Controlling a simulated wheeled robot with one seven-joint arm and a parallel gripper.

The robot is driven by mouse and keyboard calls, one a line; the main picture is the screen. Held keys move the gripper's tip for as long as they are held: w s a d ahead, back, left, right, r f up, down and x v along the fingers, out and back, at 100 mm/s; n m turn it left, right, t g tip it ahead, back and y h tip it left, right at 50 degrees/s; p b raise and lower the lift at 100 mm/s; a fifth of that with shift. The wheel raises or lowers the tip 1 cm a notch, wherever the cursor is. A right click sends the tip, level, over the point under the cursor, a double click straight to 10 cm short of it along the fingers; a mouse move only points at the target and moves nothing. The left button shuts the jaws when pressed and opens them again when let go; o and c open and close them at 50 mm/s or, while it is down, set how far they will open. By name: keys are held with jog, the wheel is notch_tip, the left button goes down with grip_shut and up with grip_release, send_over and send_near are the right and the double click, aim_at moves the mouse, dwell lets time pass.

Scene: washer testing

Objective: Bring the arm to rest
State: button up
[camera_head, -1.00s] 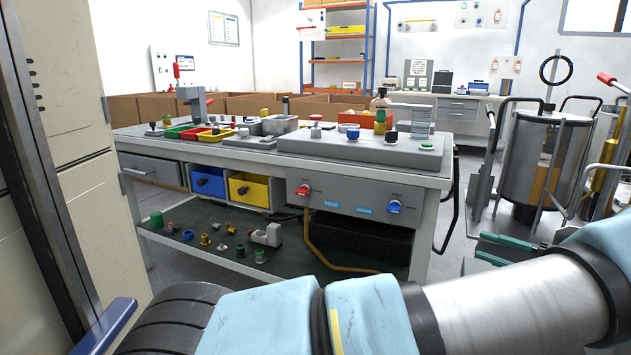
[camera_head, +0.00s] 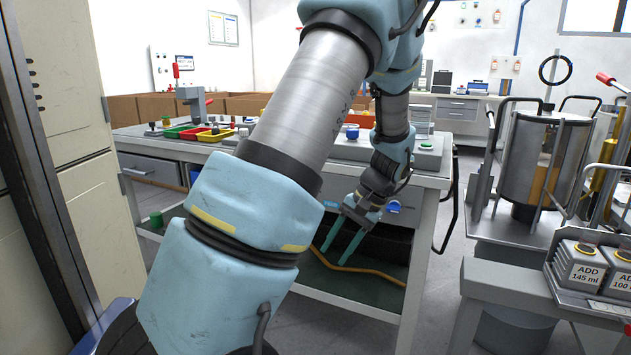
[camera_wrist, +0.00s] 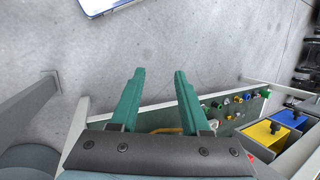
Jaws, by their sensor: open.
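My arm rises from the lower left of the head view, bends at the top and hangs down in front of the workbench (camera_head: 420,225). My gripper (camera_head: 338,240) points down in front of the bench's right part, with its two green fingers apart and nothing between them. In the wrist view my gripper (camera_wrist: 158,82) shows its fingers spread over bare grey floor (camera_wrist: 205,45). The arm hides much of the bench's middle and the lower shelf.
A side table with labelled containers (camera_head: 585,272) stands at the right, near a clear cylinder vessel (camera_head: 537,160). A tall cabinet (camera_head: 60,130) is close on the left. The wrist view shows yellow (camera_wrist: 266,137) and blue (camera_wrist: 289,118) bins at the right.

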jog(key=s+a+r+n+t+h, duration=0.1)
jog(key=s+a+r+n+h, duration=0.15)
jog(key=s+a, duration=0.3)
jog(key=s+a+r+n+t+h, duration=0.1)
jog(key=s+a+r+n+h, duration=0.15)
jog(key=s+a, duration=0.3)
notch_tip(320, 180, up, 22)
jog(key=p, duration=2.3)
jog(key=shift+w+a+r+m+h, duration=0.2)
jog(key=shift+w+a+m+h, duration=0.1)
jog(key=shift+w+m+h, duration=0.15)
